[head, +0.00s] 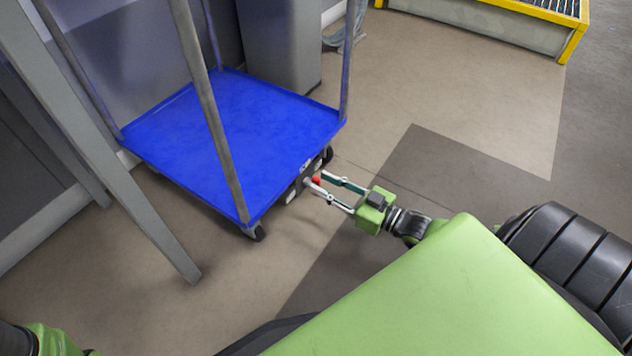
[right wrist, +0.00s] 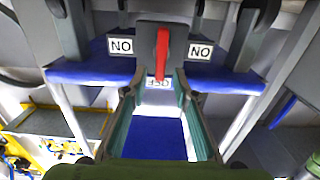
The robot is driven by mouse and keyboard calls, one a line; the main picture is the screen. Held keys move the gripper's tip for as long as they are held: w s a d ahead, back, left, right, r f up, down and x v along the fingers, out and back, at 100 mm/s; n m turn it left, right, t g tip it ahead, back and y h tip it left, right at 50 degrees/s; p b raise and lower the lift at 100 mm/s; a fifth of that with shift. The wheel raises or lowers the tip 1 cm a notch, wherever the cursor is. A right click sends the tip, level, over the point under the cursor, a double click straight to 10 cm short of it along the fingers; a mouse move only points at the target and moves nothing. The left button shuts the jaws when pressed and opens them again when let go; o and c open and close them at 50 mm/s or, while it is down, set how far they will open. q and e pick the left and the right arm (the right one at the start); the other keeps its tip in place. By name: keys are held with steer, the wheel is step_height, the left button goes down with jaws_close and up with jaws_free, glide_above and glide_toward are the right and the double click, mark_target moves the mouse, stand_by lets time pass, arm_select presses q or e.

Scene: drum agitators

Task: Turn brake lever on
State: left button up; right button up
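The red brake lever (head: 316,180) is on the near side of the blue cart (head: 290,130), just below its deck edge. In the right wrist view the red lever (right wrist: 163,52) sits on a dark plate. It points down the picture to an upside-down OFF label (right wrist: 159,83). Upside-down ON labels (right wrist: 121,46) flank it on both sides. My right gripper (head: 320,180) is open, its fingertips close to the lever. In the right wrist view the open gripper (right wrist: 158,92) has one finger on each side of the lever's lower end; contact cannot be told. My left gripper is out of view.
The cart has upright grey posts (head: 210,110) and dark casters (head: 257,233). A slanted grey beam (head: 130,195) stands left of it. A grey cabinet (head: 280,50) is behind. A yellow-edged platform (head: 490,20) lies at the upper right. The floor right of the cart is clear.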

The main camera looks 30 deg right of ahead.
mark_target(320, 181)
steer(key=shift+b+x, duration=0.55)
steer(key=shift+x, duration=0.95)
jaws_close()
